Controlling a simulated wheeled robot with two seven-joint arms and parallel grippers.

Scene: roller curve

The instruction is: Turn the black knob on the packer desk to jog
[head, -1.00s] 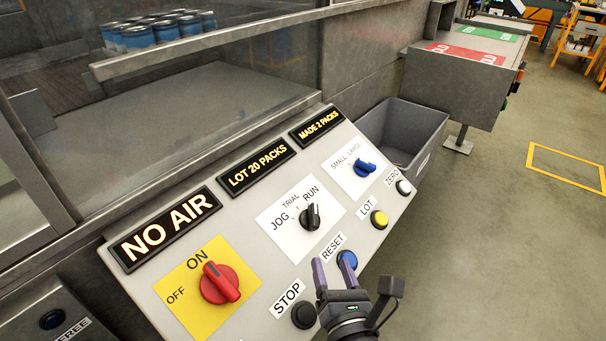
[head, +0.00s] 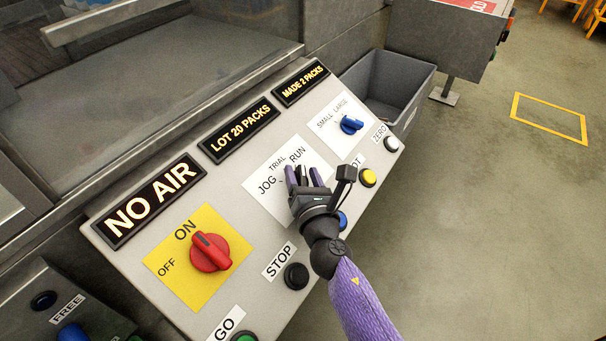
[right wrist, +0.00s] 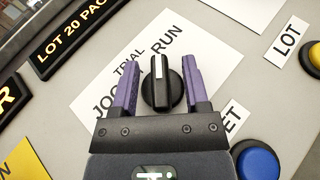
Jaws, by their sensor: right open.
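The black knob (right wrist: 161,92) with a white pointer line sits on a white plate (right wrist: 215,70) marked JOG, TRIAL and RUN. In the right wrist view its line points up, roughly toward RUN and away from JOG. My right gripper (head: 303,174) is open, its purple fingers on either side of the knob with a gap on each side in the right wrist view (right wrist: 163,70). In the head view the gripper mostly hides the knob. The packer desk (head: 235,185) slopes below lit signs. My left gripper is not in view.
A red switch (head: 210,252) on a yellow plate is at the left. A blue knob (head: 351,125) is up to the right. STOP (head: 296,276), yellow (head: 368,177) and blue (right wrist: 257,163) buttons lie near my arm. A grey bin (head: 400,85) stands beyond the desk.

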